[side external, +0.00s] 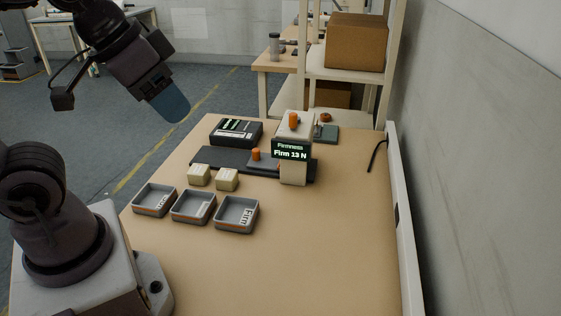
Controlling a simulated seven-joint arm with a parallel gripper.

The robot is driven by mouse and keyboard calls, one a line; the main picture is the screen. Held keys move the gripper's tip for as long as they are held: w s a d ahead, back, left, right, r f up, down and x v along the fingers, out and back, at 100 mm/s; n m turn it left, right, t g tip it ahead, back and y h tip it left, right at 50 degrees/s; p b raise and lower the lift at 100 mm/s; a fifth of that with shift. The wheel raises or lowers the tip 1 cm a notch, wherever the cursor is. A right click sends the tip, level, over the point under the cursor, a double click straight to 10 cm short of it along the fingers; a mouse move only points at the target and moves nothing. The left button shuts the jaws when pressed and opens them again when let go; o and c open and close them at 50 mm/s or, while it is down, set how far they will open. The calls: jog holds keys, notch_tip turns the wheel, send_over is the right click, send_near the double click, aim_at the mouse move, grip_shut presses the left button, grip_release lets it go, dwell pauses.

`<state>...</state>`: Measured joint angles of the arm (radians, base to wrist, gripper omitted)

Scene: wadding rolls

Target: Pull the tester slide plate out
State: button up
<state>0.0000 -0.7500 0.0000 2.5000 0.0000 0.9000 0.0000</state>
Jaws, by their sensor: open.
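The firmness tester is a cream column (294,172) with an orange knob (294,120) on top. Its display (291,150) reads "Firmness Firm 13 N". A dark flat plate (215,157) lies at the column's foot and extends to the left. A small orange knob (255,154) stands on the plate, just left of the column. I cannot tell how far the plate runs under the column. My gripper (172,108) is open, high at the upper left, well away from the tester and touching nothing.
Two cream blocks (199,174) (227,179) sit in front of the plate. Three grey trays (153,212) (192,220) (236,228) with labels stand nearer. A black box (227,140) lies behind the plate. The table's right and front are clear; a wall borders the right.

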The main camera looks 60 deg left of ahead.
notch_tip(320, 180, down, 2)
jog(key=w+a+n+g, duration=0.1)
jog(key=w+a+g, duration=0.1)
jog(key=n+g, duration=0.4)
jog(key=n, duration=0.2)
send_over(256, 149)
notch_tip(256, 149, down, 18)
notch_tip(256, 149, down, 13)
jog(key=shift+r, duration=0.1)
